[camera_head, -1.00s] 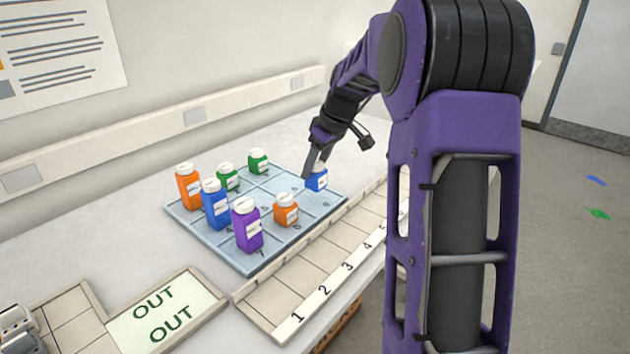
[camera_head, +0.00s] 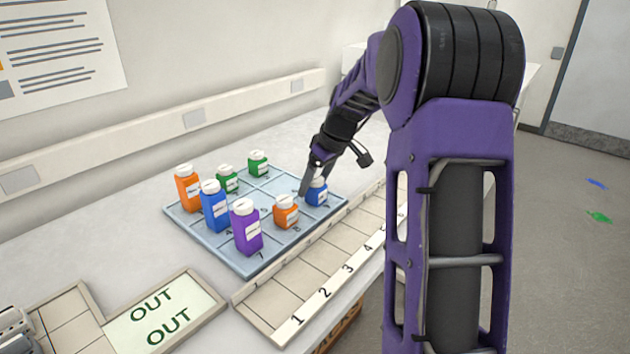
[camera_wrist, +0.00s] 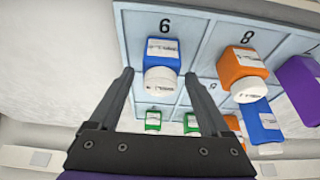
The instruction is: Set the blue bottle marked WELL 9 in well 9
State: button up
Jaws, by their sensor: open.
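The blue bottle (camera_head: 317,194) with a white cap stands upright in the right corner well of the grey-blue tray (camera_head: 330,207). In the wrist view the blue bottle (camera_wrist: 160,52) sits beside a numeral that looks like an upside-down 9, next to well 8; its label is too small to read. My gripper (camera_head: 311,184) is open at the bottle. In the wrist view the fingers of my gripper (camera_wrist: 159,74) lie apart, one to each side of the white cap, with gaps showing. Another blue bottle (camera_head: 214,208) stands at the tray's left.
An orange bottle (camera_head: 286,212) is in the neighbouring well 8, and a purple bottle (camera_head: 246,228) is in well 7. A taller orange bottle (camera_head: 187,188) and two green bottles (camera_head: 258,164) stand farther back. A numbered rack (camera_head: 290,287) lies in front, an OUT tray (camera_head: 163,313) at left.

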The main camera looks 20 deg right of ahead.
jog(key=shift+r, duration=0.1)
jog(key=shift+r, duration=0.3)
jog(key=p+v, duration=0.2)
jog(key=v, duration=0.9)
jog(key=shift+s+d+r, duration=0.15)
jog(key=shift+s+r, duration=0.05)
